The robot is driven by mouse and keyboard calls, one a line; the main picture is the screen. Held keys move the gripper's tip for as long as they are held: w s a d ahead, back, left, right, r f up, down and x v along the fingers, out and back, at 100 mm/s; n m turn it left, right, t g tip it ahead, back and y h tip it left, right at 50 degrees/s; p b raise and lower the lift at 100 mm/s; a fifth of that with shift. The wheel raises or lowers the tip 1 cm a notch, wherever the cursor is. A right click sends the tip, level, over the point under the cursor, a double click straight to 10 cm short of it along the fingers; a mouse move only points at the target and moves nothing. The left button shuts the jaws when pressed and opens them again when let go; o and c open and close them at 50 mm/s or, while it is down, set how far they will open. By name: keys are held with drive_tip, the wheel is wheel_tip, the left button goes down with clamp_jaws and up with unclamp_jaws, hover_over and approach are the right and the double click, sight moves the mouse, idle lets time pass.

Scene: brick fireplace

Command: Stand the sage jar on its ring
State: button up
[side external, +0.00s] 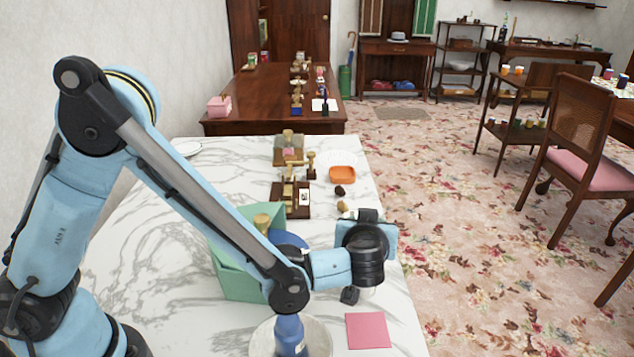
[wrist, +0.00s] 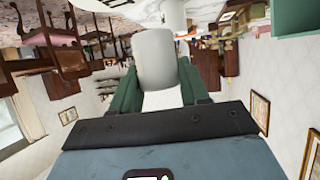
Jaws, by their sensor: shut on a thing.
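In the wrist view, my gripper (wrist: 158,66) has its two dark green fingers closed on either side of a pale, grey-white cylinder. This is the jar (wrist: 156,52), and its colour looks washed out. The room appears upside down in that view. In the side view, my wrist hangs over the right part of the marble table, and it hides the fingers and the jar. I cannot pick out the ring for certain in either view.
A green open box (side external: 232,283) stands left of my wrist on the marble table (side external: 160,235). A blue bottle (side external: 289,335) stands at a round pale plate (side external: 318,338) at the front. A pink square (side external: 368,331), a dark lump (side external: 350,295) and an orange dish (side external: 342,174) lie nearby.

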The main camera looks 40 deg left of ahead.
drive_tip(key=x, duration=0.3)
drive_tip(key=shift+a+f, duration=0.3)
drive_tip(key=shift+a, duration=0.15)
drive_tip(key=shift+f, duration=1.85)
drive_tip(key=shift+f, duration=0.15)
drive_tip(key=o, duration=1.1)
drive_tip(key=v, duration=1.2)
drive_tip(key=shift+s+a, duration=0.2)
drive_tip(key=shift+a, duration=0.1)
